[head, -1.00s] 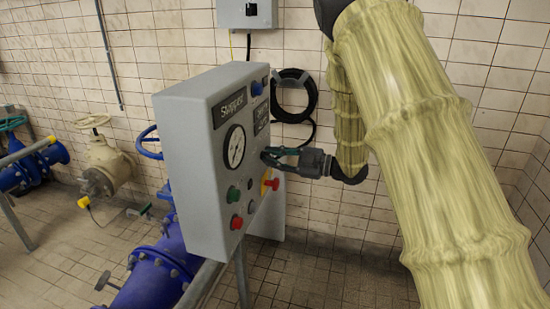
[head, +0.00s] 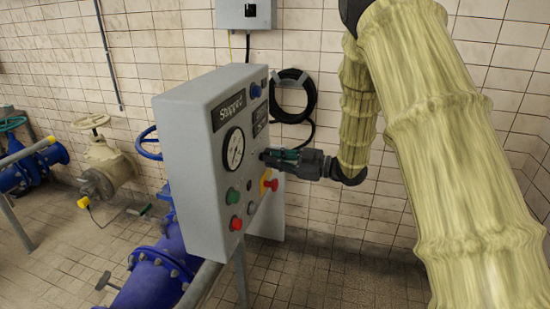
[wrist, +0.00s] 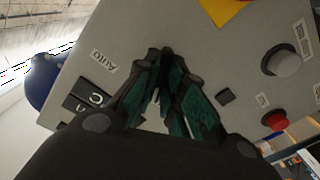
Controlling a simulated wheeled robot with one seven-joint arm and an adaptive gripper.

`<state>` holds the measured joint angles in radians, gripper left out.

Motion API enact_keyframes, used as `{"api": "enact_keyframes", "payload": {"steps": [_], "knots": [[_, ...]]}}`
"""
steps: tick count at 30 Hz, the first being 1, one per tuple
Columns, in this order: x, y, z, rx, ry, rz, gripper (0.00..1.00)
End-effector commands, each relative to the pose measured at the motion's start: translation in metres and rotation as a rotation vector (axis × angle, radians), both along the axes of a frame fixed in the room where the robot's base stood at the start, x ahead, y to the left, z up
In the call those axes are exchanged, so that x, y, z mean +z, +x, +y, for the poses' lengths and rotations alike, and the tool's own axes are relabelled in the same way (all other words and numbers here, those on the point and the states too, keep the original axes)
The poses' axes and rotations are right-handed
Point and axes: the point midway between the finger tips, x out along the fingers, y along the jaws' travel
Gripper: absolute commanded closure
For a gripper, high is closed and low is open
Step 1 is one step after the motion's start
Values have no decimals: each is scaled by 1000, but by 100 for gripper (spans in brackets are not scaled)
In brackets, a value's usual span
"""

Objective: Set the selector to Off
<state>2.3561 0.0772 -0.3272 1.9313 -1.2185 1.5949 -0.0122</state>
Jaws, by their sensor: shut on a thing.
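A grey control box (head: 185,165) stands left of centre in the head view, with a "Stopped" plate (head: 229,108) and a round gauge (head: 234,149). My gripper (head: 268,156) reaches its front from the right, fingertips at the panel beside the gauge. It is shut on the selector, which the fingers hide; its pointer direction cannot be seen. In the wrist view my gripper (wrist: 164,62) has its green-padded fingers converging at the panel, and an "Auto" label (wrist: 110,54) shows left of the fingertips. An Off label is not readable.
Below my gripper are a red emergency button (head: 272,184) on yellow, a green button (head: 233,196) and a red button (head: 237,223). A blue knob (head: 256,90) is above. A coiled black hose (head: 293,95) hangs on the tiled wall behind. Blue pipework (head: 155,275) runs left.

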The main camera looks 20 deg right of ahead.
Motion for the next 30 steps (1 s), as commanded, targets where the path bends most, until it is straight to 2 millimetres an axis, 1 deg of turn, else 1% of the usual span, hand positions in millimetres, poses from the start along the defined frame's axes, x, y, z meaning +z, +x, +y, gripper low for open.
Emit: {"api": "enact_keyframes", "payload": {"steps": [6, 15, 21, 30], "knots": [[1, 0, 1, 0, 104, 153, 100], [0, -1, 1, 2, 212, 315, 100], [-1, -1, 2, 2, 251, 376, 100], [-2, -1, 2, 1, 268, 403, 100]]}}
